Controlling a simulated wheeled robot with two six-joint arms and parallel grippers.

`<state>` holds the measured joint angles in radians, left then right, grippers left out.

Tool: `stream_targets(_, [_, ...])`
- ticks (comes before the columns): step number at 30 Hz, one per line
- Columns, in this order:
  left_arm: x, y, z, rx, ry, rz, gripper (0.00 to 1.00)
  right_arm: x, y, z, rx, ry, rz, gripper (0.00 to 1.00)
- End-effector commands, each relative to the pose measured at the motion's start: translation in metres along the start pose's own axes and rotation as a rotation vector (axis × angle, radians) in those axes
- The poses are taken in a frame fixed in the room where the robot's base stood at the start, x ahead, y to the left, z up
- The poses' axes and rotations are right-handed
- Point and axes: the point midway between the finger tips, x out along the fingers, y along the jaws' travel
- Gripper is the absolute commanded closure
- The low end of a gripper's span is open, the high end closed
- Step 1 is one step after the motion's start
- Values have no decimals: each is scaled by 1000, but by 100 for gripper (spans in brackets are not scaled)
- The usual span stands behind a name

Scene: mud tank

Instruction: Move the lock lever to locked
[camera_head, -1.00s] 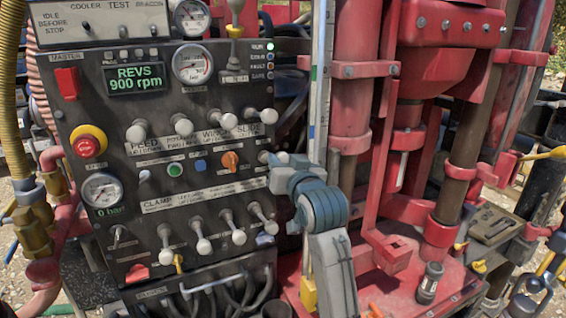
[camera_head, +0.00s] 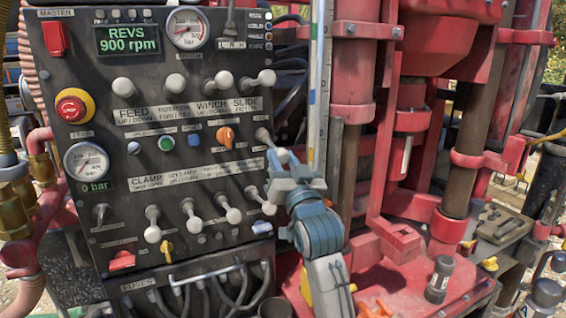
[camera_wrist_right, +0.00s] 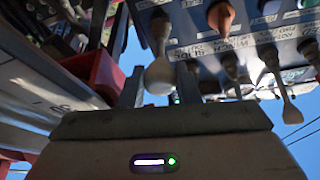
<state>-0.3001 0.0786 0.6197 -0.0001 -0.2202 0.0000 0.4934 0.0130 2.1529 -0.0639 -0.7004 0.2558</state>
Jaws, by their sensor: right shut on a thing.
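The lock lever (camera_head: 266,141) is a short metal lever with a pale knob at the right edge of the dark control panel (camera_head: 185,153). It slants down to the right. My right gripper (camera_head: 284,168) comes up from below and is shut on the lever's knob end, partly hiding it. In the right wrist view the lever's pale knob (camera_wrist_right: 158,78) sits between the two fingers of my gripper (camera_wrist_right: 160,92). The lever's small lettering cannot be read. My left gripper is not in view.
An orange knob (camera_head: 225,137) sits left of the lever. White-knobbed levers (camera_head: 266,77) stick out above and below it, the nearest lower one (camera_head: 268,207) close to my gripper. A vertical scale strip (camera_head: 319,90) and red columns (camera_head: 352,95) stand close on the right.

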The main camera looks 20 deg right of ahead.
Motion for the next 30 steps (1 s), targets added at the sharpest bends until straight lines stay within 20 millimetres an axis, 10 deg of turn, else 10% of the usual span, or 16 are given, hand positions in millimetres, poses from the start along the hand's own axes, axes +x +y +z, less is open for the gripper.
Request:
stream_targets(21, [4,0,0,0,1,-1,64,-2,3,16,0,-14,3,100])
stream_targets(22, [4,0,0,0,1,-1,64,-2,3,16,0,-15,3,67])
stream_targets(23, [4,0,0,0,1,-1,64,-2,3,16,0,-14,3,62])
stream_targets(30, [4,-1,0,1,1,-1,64,-2,2,13,0,-9,2,62])
